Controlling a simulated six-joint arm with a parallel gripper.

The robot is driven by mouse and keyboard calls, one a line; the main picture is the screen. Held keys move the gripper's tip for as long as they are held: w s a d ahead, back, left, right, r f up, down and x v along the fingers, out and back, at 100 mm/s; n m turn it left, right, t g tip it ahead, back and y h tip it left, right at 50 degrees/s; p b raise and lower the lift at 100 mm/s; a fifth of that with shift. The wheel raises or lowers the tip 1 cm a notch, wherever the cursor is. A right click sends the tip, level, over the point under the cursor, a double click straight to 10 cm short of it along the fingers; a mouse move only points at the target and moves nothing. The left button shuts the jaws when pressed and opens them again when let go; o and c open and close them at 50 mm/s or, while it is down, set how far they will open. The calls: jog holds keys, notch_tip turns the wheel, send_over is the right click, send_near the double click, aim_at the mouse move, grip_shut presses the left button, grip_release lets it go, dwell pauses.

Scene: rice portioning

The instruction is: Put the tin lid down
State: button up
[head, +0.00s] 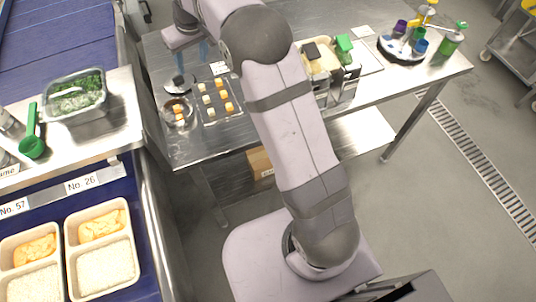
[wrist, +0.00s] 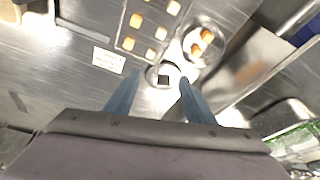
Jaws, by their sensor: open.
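The tin lid (head: 178,87) is a small round silver disc with a dark knob. It appears to lie on the metal table just behind the open tin (head: 166,115), which holds a few orange and pale pieces. In the wrist view the lid (wrist: 153,80) shows between and beyond my fingertips, next to the tin (wrist: 185,46). My gripper (head: 194,62) is open and empty above the lid, with its two blue fingers apart; in the wrist view the fingers (wrist: 160,88) stand either side of the knob. I see no contact between the fingers and the lid.
A tray (head: 207,119) with several food cubes lies right of the tin. A small white label (wrist: 109,60) lies on the table. Containers with green and dark tops (head: 345,88) stand farther right. A tub of greens (head: 76,119) stands on the left counter. Bare table surrounds the lid's far side.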

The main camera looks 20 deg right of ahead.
jog(key=s+d+f+m+g, duration=0.1)
jog(key=s+d+f, duration=0.1)
jog(key=s, duration=1)
jog(key=s+d+f+m+g, duration=0.1)
jog(key=s+d, duration=0.3)
jog(key=s, duration=0.7)
jog(key=s+d+f+m+g+h, duration=0.1)
jog(key=s+d+f, duration=0.2)
jog(key=s, duration=0.9)
jog(key=shift+s+d+f, duration=0.2)
jog(key=shift+s+f, duration=0.05)
jog(key=shift+s, duration=0.1)
jog(key=shift+f, duration=0.1)
notch_tip(320, 180, down, 12)
jog(key=b, duration=1.2)
jog(key=shift+f, duration=0.15)
